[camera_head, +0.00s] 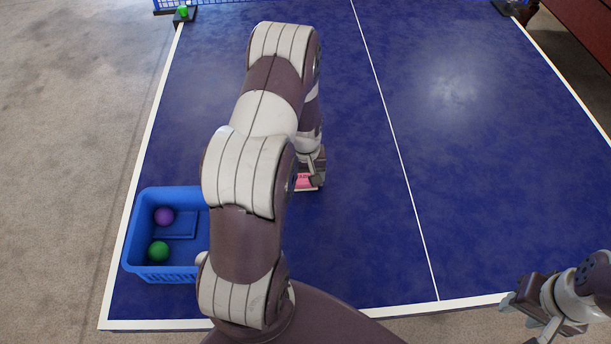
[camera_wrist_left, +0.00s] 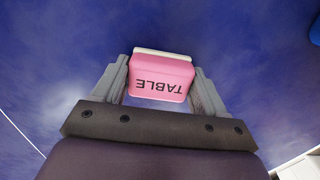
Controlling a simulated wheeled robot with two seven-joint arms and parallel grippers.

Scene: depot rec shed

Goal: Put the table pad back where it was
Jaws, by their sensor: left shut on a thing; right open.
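The table pad is a pink block marked "TABLE" with a pale edge. In the left wrist view the pad (camera_wrist_left: 162,78) sits between the fingers of my left gripper (camera_wrist_left: 162,85), which is shut on it. In the head view the pad (camera_head: 304,182) shows only in part, beside my left gripper (camera_head: 315,180). My left arm hides the rest. The blue table-tennis table (camera_head: 480,190) lies below; I cannot tell whether the pad touches it. My right gripper (camera_head: 524,322) is open and empty over the table's near right edge.
A blue basket (camera_head: 135,238) at the table's near left holds a purple ball (camera_head: 164,216) and a green ball (camera_head: 159,251). My left arm hides its right side. The table's right half is clear.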

